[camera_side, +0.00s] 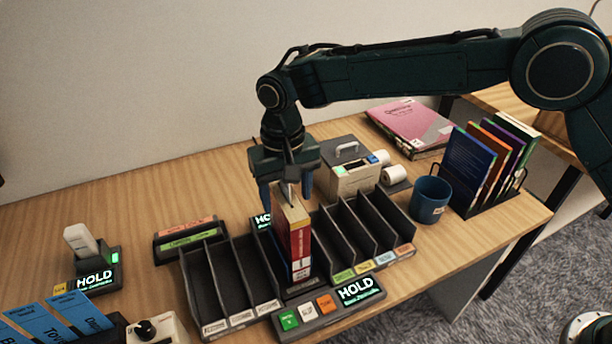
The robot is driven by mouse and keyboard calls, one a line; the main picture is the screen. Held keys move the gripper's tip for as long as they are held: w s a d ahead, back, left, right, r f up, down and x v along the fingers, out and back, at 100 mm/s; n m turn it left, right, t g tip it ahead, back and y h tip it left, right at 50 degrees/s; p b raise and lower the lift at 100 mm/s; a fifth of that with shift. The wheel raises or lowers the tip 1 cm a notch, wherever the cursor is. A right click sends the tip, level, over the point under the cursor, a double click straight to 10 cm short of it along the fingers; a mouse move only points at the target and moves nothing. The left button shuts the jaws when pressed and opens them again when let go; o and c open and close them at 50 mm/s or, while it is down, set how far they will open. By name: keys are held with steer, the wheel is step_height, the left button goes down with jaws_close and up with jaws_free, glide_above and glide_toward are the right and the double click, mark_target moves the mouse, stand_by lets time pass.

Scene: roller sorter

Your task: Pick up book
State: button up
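A red book (299,246) with a white label low on its spine stands upright in the middle of a black slotted sorter (228,275). Its pale top edge faces up toward my gripper. My gripper (286,191) points straight down over the far part of the book's top. Its blue fingers are spread, one on each side of the book, and it looks open. Contact between the fingers and the book cannot be made out. The far end of the book is partly hidden by the gripper.
Empty slots flank the book. A control box with a HOLD display (357,290) sits in front. A blue mug (430,199), a rack of books (470,165), a pink folder (408,122) and a label printer (352,176) stand to the right. Blue folders (45,325) are lower left.

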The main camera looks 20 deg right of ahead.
jaws_close()
steer(key=shift+r, duration=0.2)
step_height(320, 180, up, 20)
steer(key=shift+f, duration=0.15)
stand_by(0.8)
steer(key=shift+d+f, duration=0.1)
steer(key=shift+d, duration=0.05)
stand_by(0.6)
